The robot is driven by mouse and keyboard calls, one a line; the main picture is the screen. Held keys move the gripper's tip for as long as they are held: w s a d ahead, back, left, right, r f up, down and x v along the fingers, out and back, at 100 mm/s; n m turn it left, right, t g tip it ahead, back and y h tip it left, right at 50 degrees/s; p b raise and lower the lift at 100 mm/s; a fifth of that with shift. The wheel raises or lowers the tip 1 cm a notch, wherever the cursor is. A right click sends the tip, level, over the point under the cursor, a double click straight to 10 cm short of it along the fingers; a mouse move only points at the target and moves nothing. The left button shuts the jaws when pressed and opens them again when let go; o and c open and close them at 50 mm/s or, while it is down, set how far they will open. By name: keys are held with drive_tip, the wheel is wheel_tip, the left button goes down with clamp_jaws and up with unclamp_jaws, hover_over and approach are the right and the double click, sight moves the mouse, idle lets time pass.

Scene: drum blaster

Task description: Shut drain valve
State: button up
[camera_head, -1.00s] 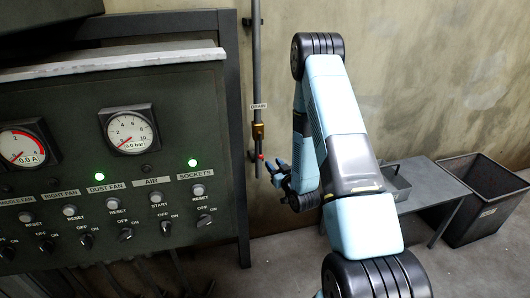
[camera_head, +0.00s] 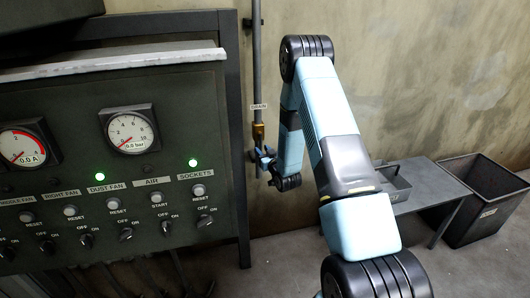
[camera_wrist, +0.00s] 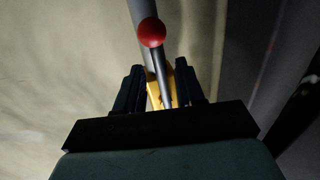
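The drain valve (camera_head: 258,133) is a brass fitting on the vertical pipe by the wall, under a DRAIN label (camera_head: 258,106). My gripper (camera_head: 264,160) is at the pipe just below the brass body and hides the lever in the head view. In the wrist view, the lever's red ball knob (camera_wrist: 151,32) stands out beyond my gripper (camera_wrist: 160,82), and its grey rod (camera_wrist: 160,66) runs down between the two dark fingers. The yellow valve body (camera_wrist: 153,92) shows behind the rod. The fingers stand apart, with gaps beside the rod; contact cannot be made out.
A dark control panel (camera_head: 165,105) with gauges and switches stands close on the left of the pipe. A low grey table (camera_head: 432,185) with a metal tray and a black bin (camera_head: 484,190) are on the right. The wall between is bare.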

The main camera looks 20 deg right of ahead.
clamp_jaws()
idle(1.3)
